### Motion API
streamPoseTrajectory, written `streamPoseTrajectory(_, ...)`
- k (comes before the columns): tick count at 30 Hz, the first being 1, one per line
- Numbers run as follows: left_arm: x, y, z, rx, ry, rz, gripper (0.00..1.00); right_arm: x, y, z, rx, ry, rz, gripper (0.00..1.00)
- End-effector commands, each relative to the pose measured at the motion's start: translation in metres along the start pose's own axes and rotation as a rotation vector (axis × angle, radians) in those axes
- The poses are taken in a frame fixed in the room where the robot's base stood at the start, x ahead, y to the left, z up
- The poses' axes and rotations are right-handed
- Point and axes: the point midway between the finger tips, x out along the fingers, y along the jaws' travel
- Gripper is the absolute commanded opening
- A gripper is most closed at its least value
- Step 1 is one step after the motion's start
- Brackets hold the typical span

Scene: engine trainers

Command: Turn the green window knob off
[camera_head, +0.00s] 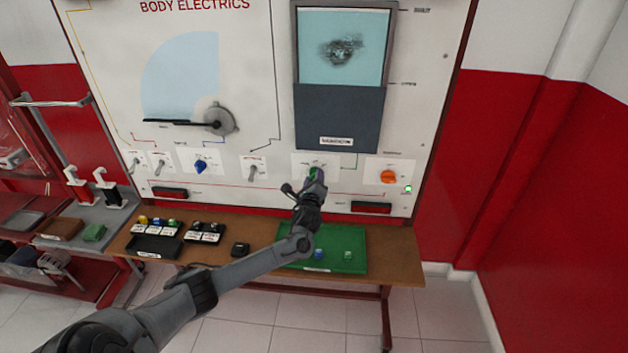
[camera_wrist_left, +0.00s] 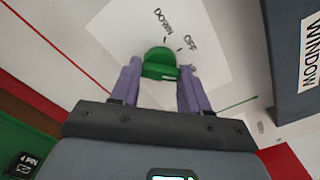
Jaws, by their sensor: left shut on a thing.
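The green window knob (camera_wrist_left: 160,63) sits on a white label plate (camera_wrist_left: 215,50) with the words DOWN and OFF in the left wrist view. My left gripper (camera_wrist_left: 160,80) is shut on the knob, with a purple finger on each side of it. In the head view the left gripper (camera_head: 313,180) is at the lower middle of the white panel, and only a little green of the knob (camera_head: 313,171) shows behind it. The knob's pointer direction is hard to read. My right gripper is not in view.
On the panel (camera_head: 262,60) are a blue knob (camera_head: 200,166) to the left and an orange knob (camera_head: 388,176) to the right. A lit green lamp (camera_head: 408,188) is near the orange knob. Below, a table (camera_head: 398,240) holds a green tray (camera_head: 350,236) and black trays.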

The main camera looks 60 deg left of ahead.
Motion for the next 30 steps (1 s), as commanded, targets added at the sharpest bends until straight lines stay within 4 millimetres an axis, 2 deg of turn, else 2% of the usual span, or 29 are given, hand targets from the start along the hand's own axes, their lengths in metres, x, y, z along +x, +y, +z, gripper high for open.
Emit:
streamPoseTrajectory(11, 0.0, -0.002, 0.001, -0.129, 0.0, 0.001, 0.15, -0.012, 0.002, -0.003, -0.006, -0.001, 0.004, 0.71)
streamPoseTrajectory(30, 0.0, -0.001, 0.001, -0.633, 0.0, 0.001, 0.15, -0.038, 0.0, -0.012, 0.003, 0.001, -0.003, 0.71)
